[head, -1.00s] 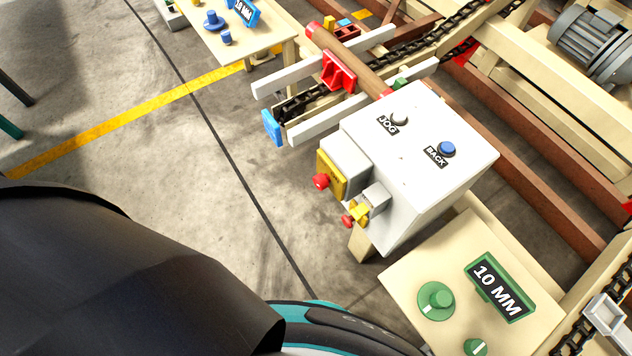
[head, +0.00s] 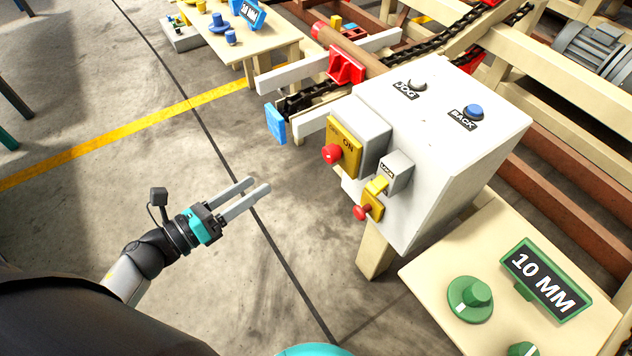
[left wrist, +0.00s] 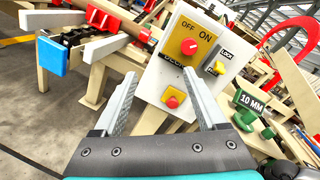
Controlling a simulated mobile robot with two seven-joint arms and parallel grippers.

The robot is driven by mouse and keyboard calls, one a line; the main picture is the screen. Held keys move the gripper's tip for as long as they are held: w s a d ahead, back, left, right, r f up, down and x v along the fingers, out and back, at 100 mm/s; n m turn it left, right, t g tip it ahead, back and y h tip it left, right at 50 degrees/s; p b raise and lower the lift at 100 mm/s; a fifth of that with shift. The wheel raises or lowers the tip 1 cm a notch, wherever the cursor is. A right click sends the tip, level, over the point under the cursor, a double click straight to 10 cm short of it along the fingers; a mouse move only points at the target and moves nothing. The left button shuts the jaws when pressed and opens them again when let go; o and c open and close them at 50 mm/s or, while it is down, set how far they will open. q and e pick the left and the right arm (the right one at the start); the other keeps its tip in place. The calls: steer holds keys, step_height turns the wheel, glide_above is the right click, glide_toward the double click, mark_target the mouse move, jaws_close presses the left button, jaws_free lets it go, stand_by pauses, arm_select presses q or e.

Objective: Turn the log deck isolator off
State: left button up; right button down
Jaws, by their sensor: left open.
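The isolator is a yellow plate (head: 345,142) marked OFF and ON with a red knob (head: 331,153), on a grey box at the side of the white control cabinet (head: 430,140). In the left wrist view the yellow plate (left wrist: 203,36) and its red knob (left wrist: 189,46) face me; the knob's exact setting is hard to read. My left gripper (head: 260,185) is open and empty, left of the cabinet and apart from it. Its two fingers (left wrist: 160,76) frame the lower cabinet face in the wrist view. My right gripper is not in view.
JOG (head: 417,84) and BACK (head: 473,111) buttons are on top. A table with a green knob (head: 470,298) stands at lower right. Open floor (head: 230,130) lies left.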

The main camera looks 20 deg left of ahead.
arm_select(q)
step_height(320, 180, up, 2)
steer(key=s+d+m+h, duration=0.2)
steer(key=m, duration=0.3)
steer(key=g+b, duration=0.1)
steer(key=b, duration=0.1)
glide_toward(327, 156)
steer(key=shift+m, duration=0.4)
steer(key=x, duration=0.7)
steer(key=shift+w+d, duration=0.15)
steer(key=shift+w, duration=0.2)
steer(key=shift+x, duration=0.8)
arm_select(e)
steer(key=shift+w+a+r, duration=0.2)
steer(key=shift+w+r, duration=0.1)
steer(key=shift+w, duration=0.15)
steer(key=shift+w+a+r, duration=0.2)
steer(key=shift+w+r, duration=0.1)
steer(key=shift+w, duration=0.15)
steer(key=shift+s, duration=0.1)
arm_select(q)
steer(key=shift+c, duration=0.5)
jaws_close()
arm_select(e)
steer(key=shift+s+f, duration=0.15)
